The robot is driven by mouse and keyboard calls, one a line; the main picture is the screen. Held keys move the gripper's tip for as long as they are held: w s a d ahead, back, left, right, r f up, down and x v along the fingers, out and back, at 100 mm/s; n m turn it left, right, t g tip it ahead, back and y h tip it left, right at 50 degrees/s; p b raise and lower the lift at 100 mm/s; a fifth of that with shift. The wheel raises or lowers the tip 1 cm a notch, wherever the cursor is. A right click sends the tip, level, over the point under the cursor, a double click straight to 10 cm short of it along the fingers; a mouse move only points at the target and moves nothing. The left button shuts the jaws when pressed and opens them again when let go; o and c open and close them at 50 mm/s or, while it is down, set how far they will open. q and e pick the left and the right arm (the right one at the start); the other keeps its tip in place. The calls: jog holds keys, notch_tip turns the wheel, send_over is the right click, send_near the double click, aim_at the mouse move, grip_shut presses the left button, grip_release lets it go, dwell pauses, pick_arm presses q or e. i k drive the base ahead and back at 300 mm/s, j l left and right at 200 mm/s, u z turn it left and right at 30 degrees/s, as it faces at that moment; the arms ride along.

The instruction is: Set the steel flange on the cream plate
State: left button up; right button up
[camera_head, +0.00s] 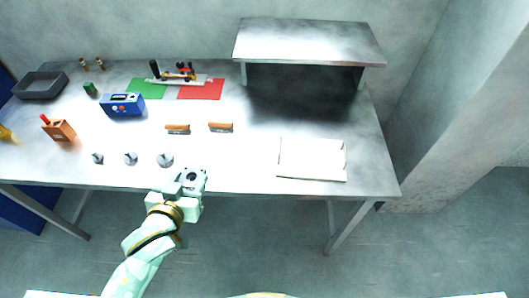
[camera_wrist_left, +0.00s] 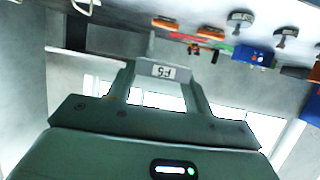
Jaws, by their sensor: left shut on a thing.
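My left gripper (camera_head: 190,182) is at the table's front edge, below the row of small grey pieces. It is shut on a grey steel piece, which I take to be the steel flange; in the left wrist view this flange (camera_wrist_left: 157,70) sits between the two fingers and bears a small pale label. In the head view the fingers partly hide it. The cream plate (camera_head: 312,176) is a pale, shallow, rimmed rectangle lying on the table to the right, apart from the gripper. It looks empty. My right gripper is not in view.
Several grey pieces, one of them here (camera_head: 165,160), stand just left of the gripper. Two orange-brown blocks (camera_head: 178,128) lie behind. A blue device (camera_head: 122,104), green and red mats (camera_head: 201,89) and a raised shelf (camera_head: 308,40) are farther back. Table between gripper and plate is clear.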

aim_at(296, 154)
jog(key=l, duration=1.3)
jog(key=i, duration=0.05)
